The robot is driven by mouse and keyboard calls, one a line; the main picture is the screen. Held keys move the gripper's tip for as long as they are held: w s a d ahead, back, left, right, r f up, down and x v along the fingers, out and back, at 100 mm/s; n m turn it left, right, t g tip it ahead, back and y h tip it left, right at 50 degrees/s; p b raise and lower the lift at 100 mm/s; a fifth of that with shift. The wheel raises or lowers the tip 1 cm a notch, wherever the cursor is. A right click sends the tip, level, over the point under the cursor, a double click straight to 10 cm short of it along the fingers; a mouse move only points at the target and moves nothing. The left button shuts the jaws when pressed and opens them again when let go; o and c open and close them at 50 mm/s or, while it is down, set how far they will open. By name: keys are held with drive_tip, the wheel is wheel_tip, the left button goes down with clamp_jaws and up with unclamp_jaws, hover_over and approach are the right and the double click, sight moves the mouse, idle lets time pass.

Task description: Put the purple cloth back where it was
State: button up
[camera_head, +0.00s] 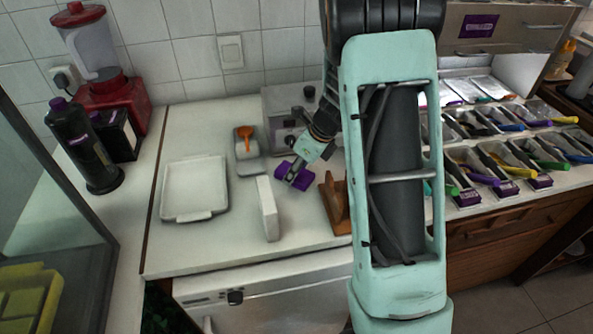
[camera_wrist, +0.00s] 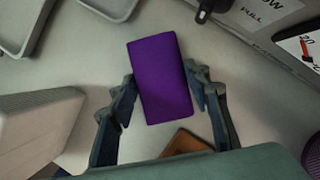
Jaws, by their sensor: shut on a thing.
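The purple cloth (camera_wrist: 160,78) is a folded rectangular block between the two fingers of my gripper (camera_wrist: 163,92) in the wrist view. My gripper is shut on it, with a finger against each long side. In the head view the purple cloth (camera_head: 294,176) shows at the end of my arm, over the white counter between a white upright block and a brown wooden stand. I cannot tell whether the cloth touches the counter.
The white upright block (camera_head: 267,208) stands left of my gripper and the wooden stand (camera_head: 337,203) right of it. A white tray (camera_head: 222,190) lies further left. A small container with an orange utensil (camera_head: 244,137) and a metal appliance (camera_head: 280,107) are behind. Topping bins (camera_head: 468,196) line the right.

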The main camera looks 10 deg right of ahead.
drive_tip(key=shift+f, duration=0.1)
drive_tip(key=shift+f, duration=0.15)
drive_tip(key=o, duration=1)
drive_tip(key=shift+o, duration=0.2)
drive_tip(key=p+v, duration=0.1)
drive_tip(key=v, duration=1.1)
drive_tip(key=shift+r+p, duration=0.3)
drive_tip(key=shift+p, duration=0.05)
